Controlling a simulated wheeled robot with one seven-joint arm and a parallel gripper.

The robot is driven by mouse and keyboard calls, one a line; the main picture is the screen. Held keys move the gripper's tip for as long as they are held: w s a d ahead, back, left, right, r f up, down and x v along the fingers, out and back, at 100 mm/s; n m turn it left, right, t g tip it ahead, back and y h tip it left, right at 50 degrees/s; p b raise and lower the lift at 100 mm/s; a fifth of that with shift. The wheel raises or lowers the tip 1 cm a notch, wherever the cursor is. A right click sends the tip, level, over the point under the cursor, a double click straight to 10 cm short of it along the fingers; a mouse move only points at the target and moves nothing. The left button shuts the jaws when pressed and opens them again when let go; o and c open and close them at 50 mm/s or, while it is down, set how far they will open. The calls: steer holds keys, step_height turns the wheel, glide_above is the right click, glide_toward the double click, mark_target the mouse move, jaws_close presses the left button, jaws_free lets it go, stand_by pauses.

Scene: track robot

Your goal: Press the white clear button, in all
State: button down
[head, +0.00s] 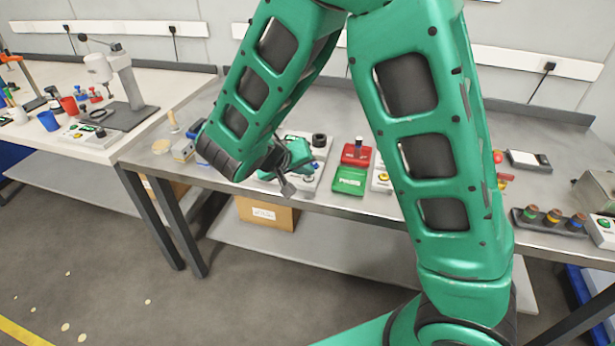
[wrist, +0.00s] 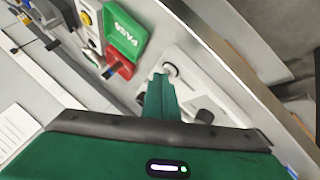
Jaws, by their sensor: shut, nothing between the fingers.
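A pale control panel (head: 312,180) stands on the grey bench, partly hidden behind my wrist and gripper. It also shows in the wrist view (wrist: 190,72). In the wrist view a small round pale button with a dark edge (wrist: 170,69) sits on this panel, right by my fingertips; I cannot read a label that marks it as the clear button. My gripper (wrist: 160,80) is shut and empty, its green fingers over the panel. Whether the tips touch the button cannot be told. In the head view my gripper (head: 299,154) is over the panel.
A black knob (head: 319,140) rises at the panel's back. To its right are a red box (head: 356,154) and a green PASS plate (head: 349,180), then a panel with a yellow button (head: 383,177). A small grey-blue block (head: 183,150) stands left. The bench's front edge is close.

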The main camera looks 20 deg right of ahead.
steer(key=shift+f, duration=0.2)
steer(key=shift+r, duration=0.1)
stand_by(0.4)
steer(key=shift+r, duration=0.7)
steer(key=shift+r, duration=2.5)
